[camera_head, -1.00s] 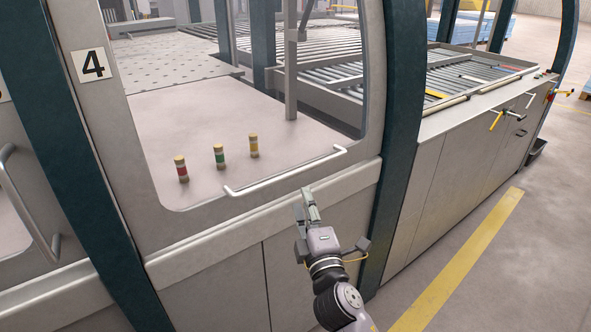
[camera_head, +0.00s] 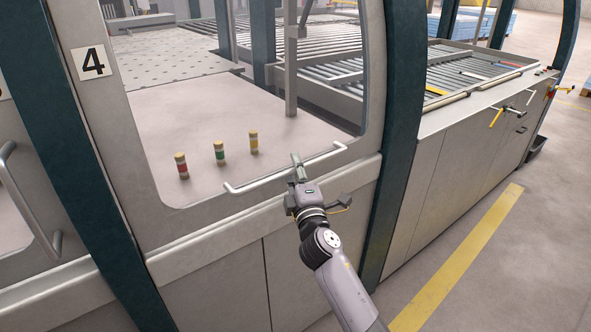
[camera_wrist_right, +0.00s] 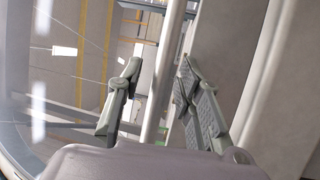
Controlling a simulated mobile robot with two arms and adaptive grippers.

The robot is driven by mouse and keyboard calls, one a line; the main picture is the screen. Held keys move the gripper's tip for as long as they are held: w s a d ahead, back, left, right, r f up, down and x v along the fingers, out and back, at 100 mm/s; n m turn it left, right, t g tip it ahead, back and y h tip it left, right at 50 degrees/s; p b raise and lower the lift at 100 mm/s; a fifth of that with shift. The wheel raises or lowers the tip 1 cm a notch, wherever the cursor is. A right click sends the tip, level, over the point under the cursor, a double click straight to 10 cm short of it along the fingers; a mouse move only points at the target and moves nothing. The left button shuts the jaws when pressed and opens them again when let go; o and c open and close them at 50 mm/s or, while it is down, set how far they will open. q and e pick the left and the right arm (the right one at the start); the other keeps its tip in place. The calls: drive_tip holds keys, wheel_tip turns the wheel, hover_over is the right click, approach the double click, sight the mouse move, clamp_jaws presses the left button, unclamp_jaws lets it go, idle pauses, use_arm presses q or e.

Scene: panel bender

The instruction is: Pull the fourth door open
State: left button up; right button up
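The fourth door (camera_head: 155,150) is a grey-framed panel with a large clear window. The number 4 plate (camera_head: 93,63) is at its upper left. Its white bar handle (camera_head: 260,182) runs along the lower window edge, and the door looks closed. My right gripper (camera_head: 298,162) is at the right half of this handle. In the right wrist view, the handle bar (camera_wrist_right: 165,70) passes between the two spread fingers of my right gripper (camera_wrist_right: 160,72), with a gap visible on each side. My left gripper is in neither view.
Another door with a curved handle (camera_head: 28,205) is at the left. Three small banded cylinders (camera_head: 219,153) show through the window. Dark green posts (camera_head: 398,120) flank the door. A roller conveyor (camera_head: 470,75) and open floor (camera_head: 525,240) lie to the right.

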clamp_jaws()
idle(0.7)
